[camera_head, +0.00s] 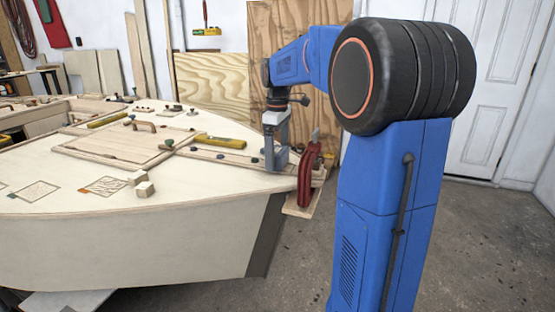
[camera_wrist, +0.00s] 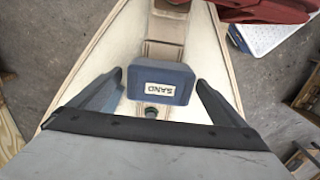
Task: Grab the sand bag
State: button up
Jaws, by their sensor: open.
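The sand bag (camera_wrist: 165,72) is a dark blue-grey, box-like bag with a pale label reading SAND, upside down in the wrist view. It sits on the narrow pointed end of the pale plywood hull (camera_wrist: 105,60). My gripper (camera_wrist: 158,77) is open, with one dark finger on each side of the bag and visible gaps to both. The fingers look empty. In the head view my gripper (camera_head: 276,130) points down over the hull tip (camera_head: 240,183). There the bag is hard to tell apart from the grey gripper.
A red clamp (camera_head: 309,172) stands at the hull tip, close right of my gripper. A small dark knob (camera_wrist: 151,112) is near the bag. Yellow-handled tools (camera_head: 220,141), wood blocks (camera_head: 145,189) and a hatch panel (camera_head: 110,147) lie on the deck. The floor (camera_head: 290,265) beside the hull is clear.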

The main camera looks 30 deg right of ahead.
jog(key=c, duration=1.6)
jog(key=shift+r, duration=0.1)
